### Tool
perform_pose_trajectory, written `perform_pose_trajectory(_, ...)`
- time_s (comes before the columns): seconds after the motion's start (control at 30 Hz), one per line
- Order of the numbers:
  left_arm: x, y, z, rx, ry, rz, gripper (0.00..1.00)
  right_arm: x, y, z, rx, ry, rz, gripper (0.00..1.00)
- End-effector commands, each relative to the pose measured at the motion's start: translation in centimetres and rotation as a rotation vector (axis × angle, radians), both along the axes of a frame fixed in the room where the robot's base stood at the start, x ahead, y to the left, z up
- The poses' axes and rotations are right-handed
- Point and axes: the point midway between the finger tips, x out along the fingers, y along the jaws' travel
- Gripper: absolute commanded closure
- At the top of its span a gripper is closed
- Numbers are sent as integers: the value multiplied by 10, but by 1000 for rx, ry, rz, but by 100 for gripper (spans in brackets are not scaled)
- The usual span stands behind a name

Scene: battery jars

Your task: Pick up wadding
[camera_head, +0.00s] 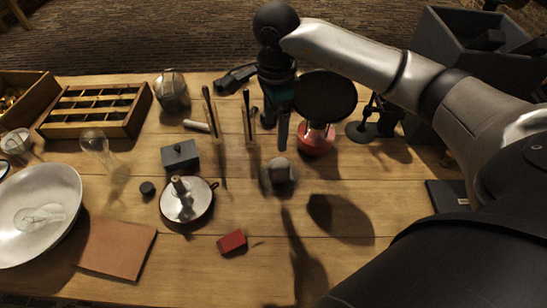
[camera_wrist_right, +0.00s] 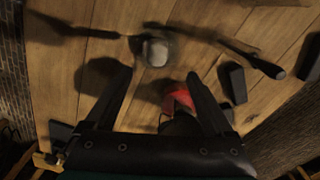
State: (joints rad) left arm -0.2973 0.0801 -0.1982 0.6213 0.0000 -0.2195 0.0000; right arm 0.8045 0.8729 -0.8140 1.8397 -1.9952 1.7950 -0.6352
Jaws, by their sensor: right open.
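A pale grey rounded lump, which looks like the wadding (camera_head: 281,170), is on the wooden table near its middle. It seems to be in or behind something clear; I cannot tell which. It also shows in the right wrist view (camera_wrist_right: 155,52), just beyond and between the fingertips. My right gripper (camera_head: 276,138) is above the table, on the far side of the lump in the head view. Its fingers (camera_wrist_right: 158,74) are spread and empty, apart from the lump. My left gripper is not in view.
A red-based object with a black round top (camera_head: 316,138) stands close to the right gripper. Upright rods (camera_head: 248,118), a grey lidded box (camera_head: 180,157), a candle holder (camera_head: 187,210) and a red block (camera_head: 231,241) lie to the left. The table's front right is mostly clear.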

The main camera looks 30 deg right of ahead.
Motion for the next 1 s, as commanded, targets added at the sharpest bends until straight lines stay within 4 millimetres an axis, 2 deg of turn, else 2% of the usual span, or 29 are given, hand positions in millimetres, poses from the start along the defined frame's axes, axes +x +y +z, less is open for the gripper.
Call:
perform_pose_trajectory(0.03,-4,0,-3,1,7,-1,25,-1,0,-14,0,6,0,12)
perform_pose_trajectory(0.1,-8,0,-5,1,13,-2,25,-2,1,-30,1,6,-1,12)
perform_pose_trajectory(0.3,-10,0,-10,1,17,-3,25,-1,0,-67,1,4,-2,12)
perform_pose_trajectory(0.63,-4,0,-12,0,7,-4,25,-2,-1,-89,0,3,-1,12)
perform_pose_trajectory(0.9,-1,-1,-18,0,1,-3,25,-5,-3,-128,1,4,-2,12)
perform_pose_trajectory(1.0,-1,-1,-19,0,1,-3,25,-4,-3,-133,1,1,0,12)
